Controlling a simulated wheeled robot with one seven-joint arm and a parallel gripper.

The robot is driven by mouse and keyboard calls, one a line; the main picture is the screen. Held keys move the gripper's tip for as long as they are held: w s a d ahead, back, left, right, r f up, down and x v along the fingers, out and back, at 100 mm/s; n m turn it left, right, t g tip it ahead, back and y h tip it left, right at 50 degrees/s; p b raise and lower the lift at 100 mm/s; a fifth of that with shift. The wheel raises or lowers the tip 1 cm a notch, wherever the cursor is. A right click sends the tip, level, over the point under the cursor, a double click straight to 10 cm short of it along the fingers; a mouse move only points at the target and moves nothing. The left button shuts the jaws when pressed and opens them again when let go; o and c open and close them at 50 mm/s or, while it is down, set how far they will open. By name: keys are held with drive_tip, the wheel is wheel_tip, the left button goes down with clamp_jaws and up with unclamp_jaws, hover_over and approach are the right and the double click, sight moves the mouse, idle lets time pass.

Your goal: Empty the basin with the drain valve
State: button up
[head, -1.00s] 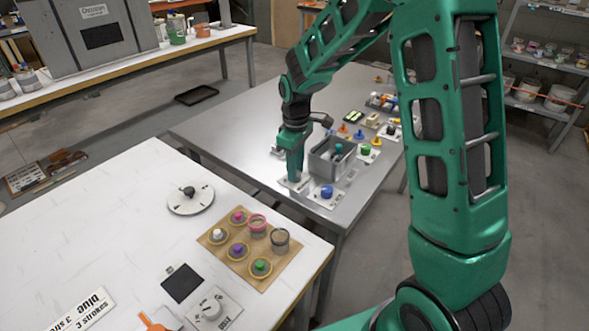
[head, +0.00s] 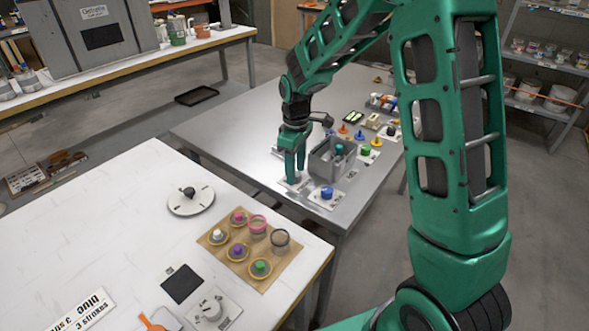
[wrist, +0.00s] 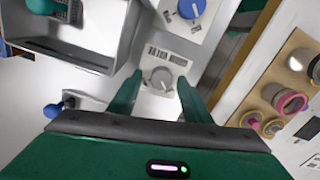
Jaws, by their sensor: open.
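The grey rectangular basin (head: 322,168) stands on the metal table, and its corner shows at the upper left of the wrist view (wrist: 92,62). A teal-topped thing is inside it; any liquid level cannot be made out. Beside the basin is a pale plate with a small grey valve knob (wrist: 161,78) and a dark label that seems to read "drain". My gripper (head: 294,177) is open, pointing down beside the basin at this plate. In the wrist view its two green fingers (wrist: 159,84) are spread, one on each side of the knob. Contact with it cannot be told.
A plate with a blue knob (head: 327,192) sits close by, nearer the table corner. Several coloured pegs and a green-topped piece (head: 366,150) stand beyond the basin. A white table (head: 120,230) with a board of coloured pots (head: 217,240) is in front.

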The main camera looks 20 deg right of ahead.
wheel_tip(320, 180, up, 11)
drive_tip(key=shift+f, duration=0.15)
idle(0.4)
drive_tip(key=s+d+r+m, duration=0.3)
drive_tip(key=s+d+m, duration=0.1)
drive_tip(key=s+d, duration=0.4)
drive_tip(key=s+d+m, duration=0.3)
drive_tip(key=s+m, duration=0.1)
drive_tip(key=s, duration=0.4)
drive_tip(key=s+d+m, duration=0.3)
drive_tip(key=s, duration=0.6)
drive_tip(key=s+d+f+m, duration=0.1)
drive_tip(key=s+d+m, duration=0.2)
drive_tip(key=s, duration=0.6)
drive_tip(key=shift+s+m, duration=0.25)
drive_tip(key=shift+m, duration=0.55)
drive_tip(key=shift+d+f, duration=0.1)
drive_tip(key=shift+w+f, duration=0.25)
drive_tip(key=shift+w, duration=0.4)
